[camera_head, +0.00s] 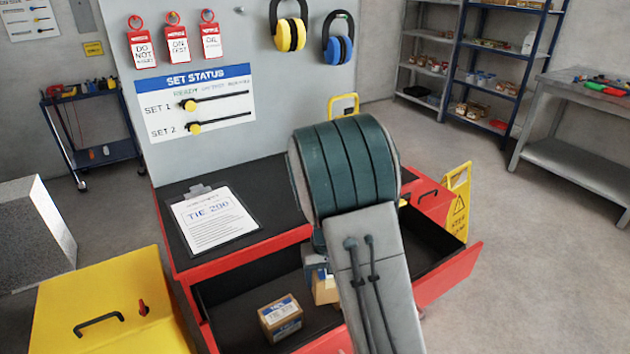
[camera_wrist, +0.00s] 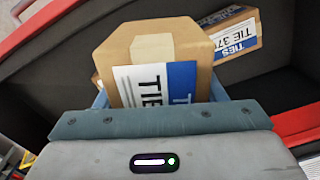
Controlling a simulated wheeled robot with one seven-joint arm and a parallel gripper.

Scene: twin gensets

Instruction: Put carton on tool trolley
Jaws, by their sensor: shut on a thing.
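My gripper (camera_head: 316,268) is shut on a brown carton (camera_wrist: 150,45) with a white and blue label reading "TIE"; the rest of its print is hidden. In the head view the held carton (camera_head: 325,290) shows only partly behind my arm, over the open drawer (camera_head: 235,290) of a red cabinet. In the wrist view my gripper's blue fingers (camera_wrist: 158,98) sit on both sides of it. A similar carton (camera_head: 281,318) lies in the drawer; it also shows in the wrist view (camera_wrist: 235,35). A dark blue wheeled trolley (camera_head: 95,158) with tools on top stands at the back left.
A clipboard (camera_head: 213,218) lies on the cabinet's black top, before a grey status board (camera_head: 270,90). A yellow box (camera_head: 105,300) stands at left front, a grey block (camera_head: 30,235) behind it. A yellow floor sign (camera_head: 457,200) stands at right. Shelves and a bench are farther right.

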